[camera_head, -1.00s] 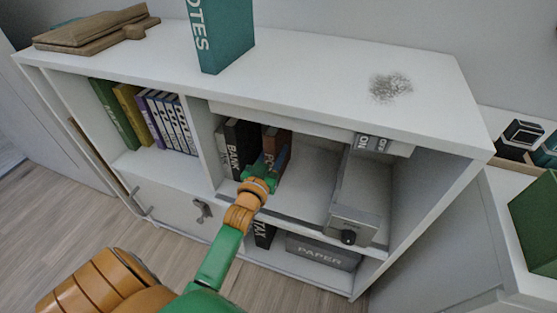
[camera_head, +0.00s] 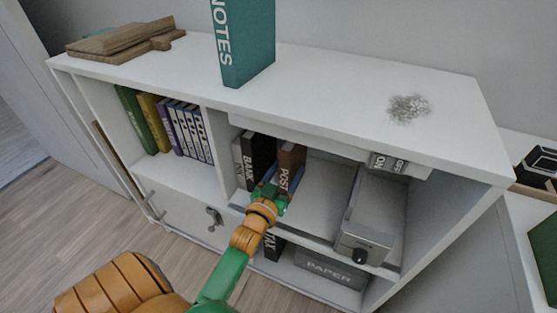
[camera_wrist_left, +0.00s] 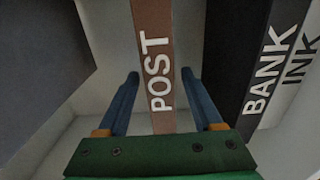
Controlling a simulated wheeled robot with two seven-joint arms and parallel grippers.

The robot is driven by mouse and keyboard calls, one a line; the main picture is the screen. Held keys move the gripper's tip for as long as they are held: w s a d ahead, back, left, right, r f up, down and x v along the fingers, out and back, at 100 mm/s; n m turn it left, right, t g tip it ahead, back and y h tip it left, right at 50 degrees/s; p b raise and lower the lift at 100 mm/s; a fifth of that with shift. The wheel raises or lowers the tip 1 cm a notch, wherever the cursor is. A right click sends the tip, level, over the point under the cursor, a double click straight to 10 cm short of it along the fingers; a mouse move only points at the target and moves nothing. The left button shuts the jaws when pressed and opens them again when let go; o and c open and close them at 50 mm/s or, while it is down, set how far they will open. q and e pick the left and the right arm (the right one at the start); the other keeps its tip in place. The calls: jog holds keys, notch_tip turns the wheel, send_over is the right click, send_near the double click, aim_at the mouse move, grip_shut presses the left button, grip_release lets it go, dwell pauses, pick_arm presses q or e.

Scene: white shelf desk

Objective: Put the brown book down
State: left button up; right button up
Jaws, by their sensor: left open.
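The brown book (camera_head: 291,157), marked POST, stands upright in the middle compartment of the white shelf desk, just right of the black BANK book (camera_head: 261,150). My left gripper (camera_head: 279,184) is at the front of the brown book, covering its lower part in the head view. In the left wrist view the brown book (camera_wrist_left: 153,50) stands between the two blue fingers of my open left gripper (camera_wrist_left: 160,74). A gap shows on each side between finger and spine. The book's base is hidden in the head view. My right gripper is not in view.
A grey INK book (camera_wrist_left: 305,60) stands beside the BANK book. The compartment floor right of the brown book is free, up to a grey box (camera_head: 363,245) with a dark knob. A teal NOTES book (camera_head: 243,45) and wooden boards (camera_head: 125,38) are on top.

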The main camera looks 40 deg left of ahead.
pick_arm(q)
jog(key=p+v, duration=0.1)
jog(key=v, duration=0.8)
jog(key=shift+s+d, duration=0.15)
jog(key=shift+s, duration=0.2)
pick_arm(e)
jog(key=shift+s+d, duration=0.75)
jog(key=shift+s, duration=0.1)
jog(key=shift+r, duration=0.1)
